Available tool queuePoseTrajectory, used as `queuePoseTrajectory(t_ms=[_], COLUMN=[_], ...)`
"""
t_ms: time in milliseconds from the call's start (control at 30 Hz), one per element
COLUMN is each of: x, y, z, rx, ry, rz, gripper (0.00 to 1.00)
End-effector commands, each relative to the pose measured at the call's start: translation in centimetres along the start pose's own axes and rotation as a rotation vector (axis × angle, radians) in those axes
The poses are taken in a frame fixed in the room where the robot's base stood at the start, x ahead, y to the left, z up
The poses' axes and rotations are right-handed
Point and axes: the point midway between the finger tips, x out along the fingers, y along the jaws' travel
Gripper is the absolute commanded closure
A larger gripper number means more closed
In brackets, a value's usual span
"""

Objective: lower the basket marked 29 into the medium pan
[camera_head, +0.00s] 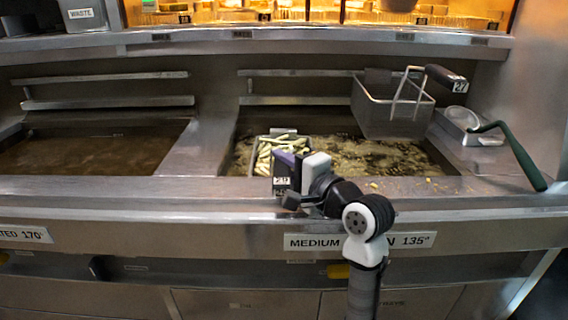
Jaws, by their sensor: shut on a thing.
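The basket marked 29 (283,132) holds pale fries and sits over the near left part of the medium pan (237,135). Bubbling oil shows around it; how deep it sits cannot be told. Its dark handle end with the 29 label (281,181) points toward me above the front ledge. My gripper (297,172) is shut on this handle and hides part of it and the basket's near right side. The pan's front plate (360,241) reads "MEDIUM" and "135°", partly covered by my arm.
A basket marked 27 (392,108) hangs at the pan's back right, its black handle sticking out rightward. A green-handled skimmer (508,150) rests on the right side. Another oil pan (85,155) lies left. Crumbs (430,184) dot the front ledge.

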Motion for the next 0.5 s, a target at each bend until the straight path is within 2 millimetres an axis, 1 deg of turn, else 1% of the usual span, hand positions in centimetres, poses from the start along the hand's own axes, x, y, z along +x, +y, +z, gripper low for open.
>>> queuePoseTrajectory(t_ms=[500], x=[-0.01], y=[0.89], z=[0.05], rx=[-0.003], ry=[0.0], rz=[-0.003], gripper=[1.0])
